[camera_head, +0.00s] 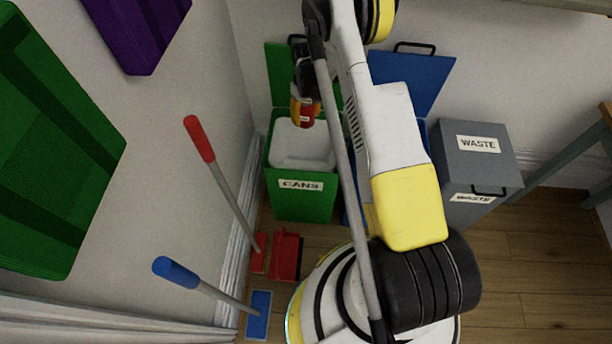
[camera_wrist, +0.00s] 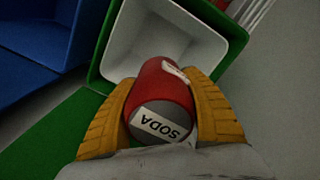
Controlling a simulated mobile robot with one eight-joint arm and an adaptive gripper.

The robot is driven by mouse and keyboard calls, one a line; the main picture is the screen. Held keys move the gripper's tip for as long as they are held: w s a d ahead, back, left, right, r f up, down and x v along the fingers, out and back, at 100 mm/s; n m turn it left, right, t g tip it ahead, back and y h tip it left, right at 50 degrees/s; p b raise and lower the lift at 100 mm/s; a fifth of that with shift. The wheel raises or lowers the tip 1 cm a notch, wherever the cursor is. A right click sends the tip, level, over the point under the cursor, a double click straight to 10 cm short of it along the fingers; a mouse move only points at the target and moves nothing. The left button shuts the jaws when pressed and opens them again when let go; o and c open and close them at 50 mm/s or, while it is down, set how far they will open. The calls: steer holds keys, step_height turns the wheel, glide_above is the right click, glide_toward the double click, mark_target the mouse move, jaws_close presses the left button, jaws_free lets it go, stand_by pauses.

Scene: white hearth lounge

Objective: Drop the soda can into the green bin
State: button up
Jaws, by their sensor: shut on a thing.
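The red soda can (camera_wrist: 165,95) is between the yellow fingers of my gripper (camera_wrist: 165,112) in the wrist view, its "SODA" label facing the camera. In the head view my gripper (camera_head: 305,106) holds the can (camera_head: 308,119) above the opening of the green bin (camera_head: 303,202). The bin is labelled "CANS" and its lid (camera_head: 282,75) stands open. Its white inside looks empty in the visible part. The wrist view shows the bin's white inner wall (camera_wrist: 150,38) beyond the can. The can is held, apart from the bin floor.
An open blue bin (camera_head: 412,75) stands right of the green one, partly hidden by my arm. A closed grey "WASTE" bin (camera_head: 476,155) is further right. Red (camera_head: 205,150) and blue (camera_head: 190,275) handled tools stand at left by the wall.

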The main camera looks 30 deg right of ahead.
steer(key=f, duration=0.1)
steer(key=d+f, duration=0.1)
steer(key=f, duration=0.1)
steer(key=shift+w+d, duration=0.1)
steer(key=shift+d, duration=0.15)
step_height(320, 180, down, 6)
steer(key=b, duration=0.3)
steer(key=shift+r, duration=0.1)
steer(key=o, duration=1)
steer(key=shift+r, duration=0.1)
step_height(320, 180, up, 12)
steer(key=shift+f, duration=0.1)
